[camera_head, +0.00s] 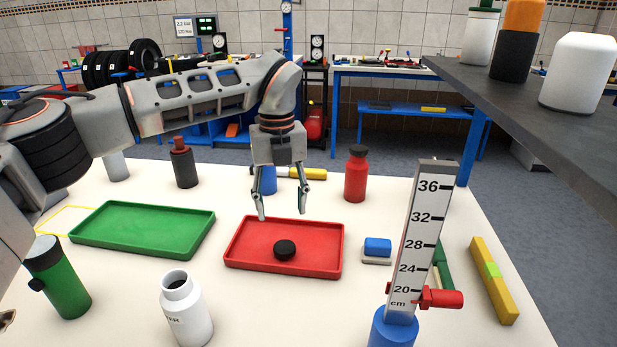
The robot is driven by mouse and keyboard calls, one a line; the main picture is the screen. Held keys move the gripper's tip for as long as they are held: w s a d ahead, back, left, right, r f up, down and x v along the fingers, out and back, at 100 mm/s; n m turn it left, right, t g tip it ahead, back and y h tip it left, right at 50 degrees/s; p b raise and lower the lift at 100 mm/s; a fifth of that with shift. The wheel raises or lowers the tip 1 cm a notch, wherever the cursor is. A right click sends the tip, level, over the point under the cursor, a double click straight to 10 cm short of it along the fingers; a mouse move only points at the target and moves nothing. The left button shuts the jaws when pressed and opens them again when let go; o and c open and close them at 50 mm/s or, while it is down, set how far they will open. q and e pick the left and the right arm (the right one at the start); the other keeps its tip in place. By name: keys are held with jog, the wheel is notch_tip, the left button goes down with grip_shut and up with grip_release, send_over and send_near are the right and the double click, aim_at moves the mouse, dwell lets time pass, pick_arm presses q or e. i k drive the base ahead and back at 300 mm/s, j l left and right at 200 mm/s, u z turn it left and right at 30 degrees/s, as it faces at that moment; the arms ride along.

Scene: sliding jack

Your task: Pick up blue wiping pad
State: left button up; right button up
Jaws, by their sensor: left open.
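The blue wiping pad (377,247) sits on a pale base on the white table, just right of the red tray (335,258). It looks like a small blue block. My left gripper (282,216) hangs pointing down above the back part of the red tray, with its two fingers apart and nothing between them. It is to the left of the pad and farther back. My right gripper does not show.
A black puck (285,250) lies in the red tray. A height gauge with a red slider (441,298) stands close right of the pad. A red bottle (356,174) stands behind. A green tray (205,236), white bottle (187,312) and green flask (60,280) are left.

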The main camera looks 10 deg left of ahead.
aim_at(375, 251)
jog(key=k, duration=0.95)
